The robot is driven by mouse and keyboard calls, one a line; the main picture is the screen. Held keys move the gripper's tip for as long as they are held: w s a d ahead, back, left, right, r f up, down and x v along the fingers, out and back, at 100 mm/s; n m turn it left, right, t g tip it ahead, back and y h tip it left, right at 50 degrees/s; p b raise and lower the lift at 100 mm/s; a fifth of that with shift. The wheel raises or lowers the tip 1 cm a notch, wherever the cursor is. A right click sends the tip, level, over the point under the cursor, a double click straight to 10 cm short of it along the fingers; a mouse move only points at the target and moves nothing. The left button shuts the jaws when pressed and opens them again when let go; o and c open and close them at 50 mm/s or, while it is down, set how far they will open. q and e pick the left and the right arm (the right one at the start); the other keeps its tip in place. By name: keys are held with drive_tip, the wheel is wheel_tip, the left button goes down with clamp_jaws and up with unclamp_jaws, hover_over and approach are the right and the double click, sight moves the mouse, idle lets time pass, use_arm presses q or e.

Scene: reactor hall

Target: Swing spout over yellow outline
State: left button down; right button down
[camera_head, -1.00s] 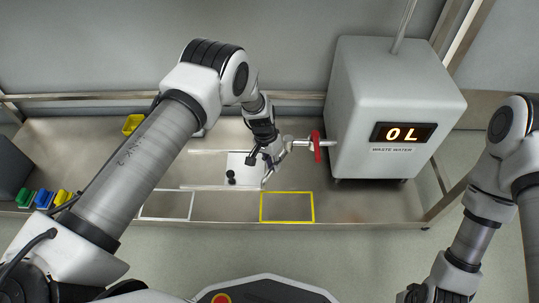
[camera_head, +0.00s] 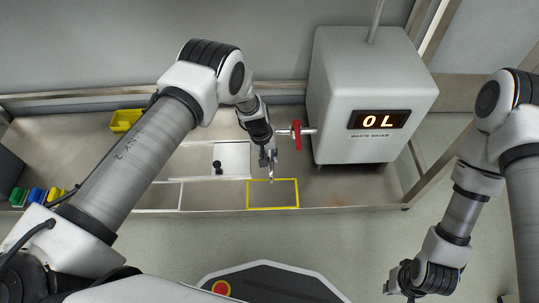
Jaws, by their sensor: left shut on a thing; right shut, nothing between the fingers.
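The metal spout (camera_head: 283,132) comes out of the left side of the waste water tank, behind a red valve handle (camera_head: 296,135). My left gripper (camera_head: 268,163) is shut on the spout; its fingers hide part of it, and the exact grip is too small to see. The spout's low end appears just behind the far edge of the yellow outline (camera_head: 272,208) in the picture; its height above the bench is unclear. The outline is empty. My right gripper (camera_head: 402,287) hangs at the bottom right, shut and away from the bench.
The grey tank (camera_head: 338,110) has a display reading "0L". A white panel (camera_head: 234,158) with a black knob (camera_head: 217,167) lies left of the gripper. A yellow bin (camera_head: 125,120) and several small coloured containers (camera_head: 38,196) are at the left. The bench (camera_head: 340,190) is clear right of the outline.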

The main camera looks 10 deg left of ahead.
use_arm(q)
drive_tip(key=c, duration=1.1)
unclamp_jaws()
drive_tip(key=shift+o, duration=0.2)
wheel_tip(320, 180, up, 12)
drive_tip(key=a, duration=0.2)
drive_tip(key=shift+s+a+f, duration=0.15)
drive_tip(key=shift+s, duration=0.15)
